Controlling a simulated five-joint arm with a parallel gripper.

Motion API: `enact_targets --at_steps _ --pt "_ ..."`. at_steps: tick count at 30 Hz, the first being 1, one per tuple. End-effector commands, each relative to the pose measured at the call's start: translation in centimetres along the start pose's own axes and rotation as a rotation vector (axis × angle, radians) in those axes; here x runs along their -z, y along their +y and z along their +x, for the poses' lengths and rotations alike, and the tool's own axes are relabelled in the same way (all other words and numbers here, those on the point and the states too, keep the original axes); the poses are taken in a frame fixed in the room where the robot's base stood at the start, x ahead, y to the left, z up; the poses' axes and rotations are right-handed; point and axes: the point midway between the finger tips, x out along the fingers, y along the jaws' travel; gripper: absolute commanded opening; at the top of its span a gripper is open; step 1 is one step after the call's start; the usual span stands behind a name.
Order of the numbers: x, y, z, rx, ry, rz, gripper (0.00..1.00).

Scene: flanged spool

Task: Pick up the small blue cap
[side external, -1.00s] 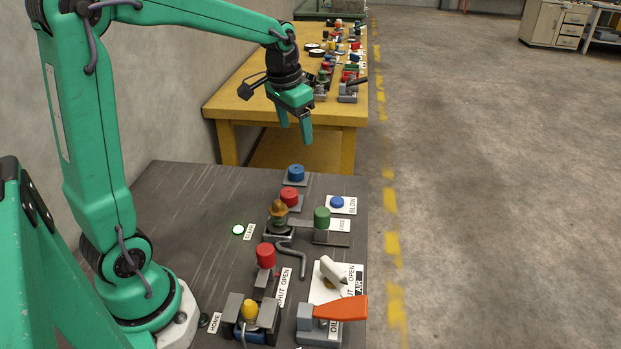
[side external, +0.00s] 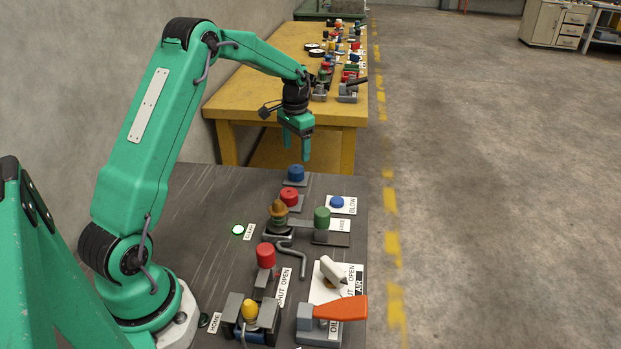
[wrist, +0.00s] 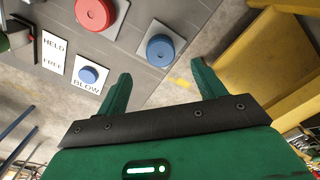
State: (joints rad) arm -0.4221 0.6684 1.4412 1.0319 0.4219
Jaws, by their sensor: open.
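A blue cap (side external: 296,172) sits on a small grey plate at the far end of the dark bench. In the wrist view this blue cap (wrist: 160,49) lies just beyond the fingertips, roughly midway between them. My gripper (side external: 296,150) is open and empty, pointing down above the blue cap and apart from it. In the wrist view my gripper (wrist: 161,72) has its two green fingers spread. A second blue piece, a low round button (side external: 337,202), sits on a white plate marked BLOW, nearer and to the right.
A red cap (side external: 289,197) stands close in front of the blue cap. A brass-coloured fitting (side external: 278,210) and a green cap (side external: 322,217) stand nearer. A yellow table (side external: 225,120) is behind the bench. The bench left of the caps is mostly clear.

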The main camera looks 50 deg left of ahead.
Motion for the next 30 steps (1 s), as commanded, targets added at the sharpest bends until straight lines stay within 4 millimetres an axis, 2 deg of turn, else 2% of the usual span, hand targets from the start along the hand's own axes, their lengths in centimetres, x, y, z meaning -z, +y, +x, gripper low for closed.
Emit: enact_targets --at_steps 5,15,23,30 --pt "0.0 0.0 0.2 0.0 -0.001 0.0 0.69" --pt "0.0 0.0 2.5 -0.001 -0.002 0.0 0.69" --pt "0.0 0.0 2.9 0.0 -0.001 0.0 0.69" --pt "-0.2 -0.1 5.1 -0.001 -0.003 0.0 0.69"
